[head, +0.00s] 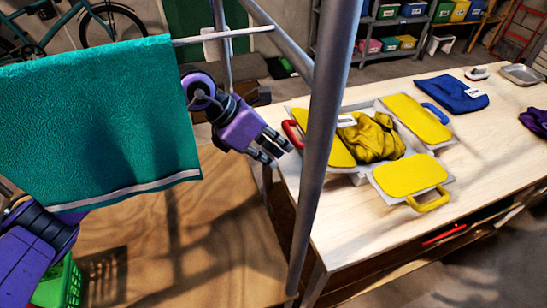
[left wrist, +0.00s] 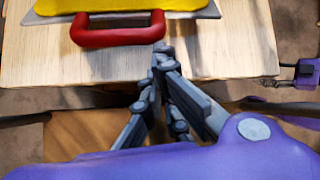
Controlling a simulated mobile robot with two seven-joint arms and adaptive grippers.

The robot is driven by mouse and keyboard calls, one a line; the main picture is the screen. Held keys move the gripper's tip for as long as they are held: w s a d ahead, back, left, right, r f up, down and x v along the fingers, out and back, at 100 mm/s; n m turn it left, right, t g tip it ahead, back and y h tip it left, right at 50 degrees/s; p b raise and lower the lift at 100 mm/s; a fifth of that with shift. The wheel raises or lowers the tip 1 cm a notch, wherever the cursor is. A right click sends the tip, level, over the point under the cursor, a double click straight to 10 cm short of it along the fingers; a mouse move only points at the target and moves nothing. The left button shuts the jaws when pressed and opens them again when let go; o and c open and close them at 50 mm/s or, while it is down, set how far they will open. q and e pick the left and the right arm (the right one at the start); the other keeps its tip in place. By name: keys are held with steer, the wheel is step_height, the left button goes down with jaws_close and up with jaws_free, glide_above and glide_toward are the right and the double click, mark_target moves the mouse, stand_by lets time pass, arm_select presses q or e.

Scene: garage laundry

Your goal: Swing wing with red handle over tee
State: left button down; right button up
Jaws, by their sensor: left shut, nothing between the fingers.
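The folding board (head: 370,178) lies on the pale table with yellow wings. The wing with the red handle (head: 330,142) is on its left side, lying flat. Its red handle (head: 293,133) points left, toward my gripper. It also shows in the left wrist view (left wrist: 118,38). A crumpled mustard tee (head: 375,138) lies in the middle of the board. My left gripper (head: 276,153) is shut and empty beside the red handle, with a small gap in the left wrist view. A purple and dark part at that view's right edge looks like my right gripper (left wrist: 262,83); its jaws are unclear.
A teal towel (head: 100,120) hangs at left. Other wings have a blue handle (head: 436,112) and a yellow handle (head: 430,201). A folded blue cloth (head: 450,93) lies behind.

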steer(key=shift+w, duration=0.2)
stand_by(0.3)
